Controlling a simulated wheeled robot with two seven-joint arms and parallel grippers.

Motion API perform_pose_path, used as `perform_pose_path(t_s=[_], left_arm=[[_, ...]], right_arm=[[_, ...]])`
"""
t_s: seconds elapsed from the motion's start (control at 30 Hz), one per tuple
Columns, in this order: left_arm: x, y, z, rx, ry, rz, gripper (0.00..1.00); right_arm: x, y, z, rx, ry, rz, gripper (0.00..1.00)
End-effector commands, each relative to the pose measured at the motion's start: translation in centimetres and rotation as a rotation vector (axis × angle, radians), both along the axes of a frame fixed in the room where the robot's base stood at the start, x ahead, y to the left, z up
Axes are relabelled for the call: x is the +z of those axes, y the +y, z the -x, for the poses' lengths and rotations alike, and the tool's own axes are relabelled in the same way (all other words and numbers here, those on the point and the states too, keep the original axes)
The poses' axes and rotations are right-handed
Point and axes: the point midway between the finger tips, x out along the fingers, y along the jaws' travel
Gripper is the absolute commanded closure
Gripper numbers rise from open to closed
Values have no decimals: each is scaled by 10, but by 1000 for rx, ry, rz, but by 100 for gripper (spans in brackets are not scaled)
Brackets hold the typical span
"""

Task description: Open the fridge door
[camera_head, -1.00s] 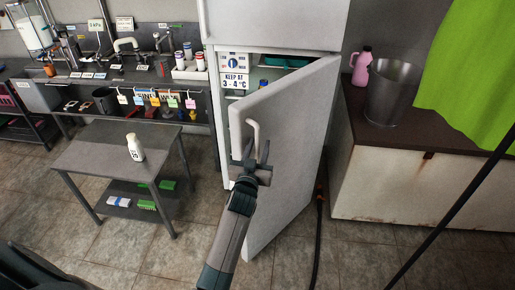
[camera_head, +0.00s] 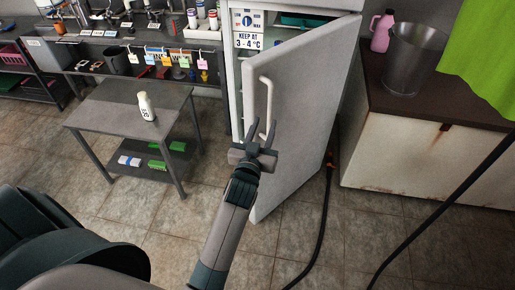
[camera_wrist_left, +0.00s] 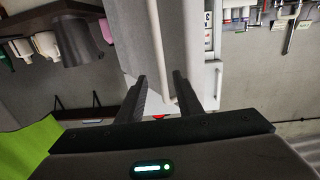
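The white fridge door (camera_head: 302,95) stands partly open, swung out toward me, with shelves showing through the gap at its left. Its pale vertical handle (camera_head: 268,92) is on the door's left side. My left gripper (camera_head: 262,131) is at the handle's lower end, fingers apart. In the left wrist view, which looks upside down, the handle (camera_wrist_left: 160,50) runs down between the two spread fingers (camera_wrist_left: 158,84); I cannot tell whether they touch it. My right gripper is not in view.
A small grey table (camera_head: 112,115) with a white bottle (camera_head: 146,107) stands left of the fridge. A counter (camera_head: 425,165) with a metal bucket (camera_head: 408,62) and pink jug (camera_head: 381,32) is at right. A dark hose (camera_head: 323,215) lies on the floor near the door.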

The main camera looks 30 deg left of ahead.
Motion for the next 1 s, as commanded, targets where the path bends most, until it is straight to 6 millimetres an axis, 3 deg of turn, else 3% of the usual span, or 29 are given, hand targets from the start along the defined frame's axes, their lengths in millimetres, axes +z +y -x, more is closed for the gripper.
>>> perform_pose_path(t_s=[0.2,0.4,0.87,1.0], left_arm=[[-3,-10,43,0,2,2,67],[-2,-16,67,-1,0,2,67],[0,-18,76,-1,-1,1,67],[-2,-18,75,-6,-4,6,100]], right_arm=[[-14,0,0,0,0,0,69],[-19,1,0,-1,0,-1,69],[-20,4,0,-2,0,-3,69],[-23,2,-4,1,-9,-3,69]])
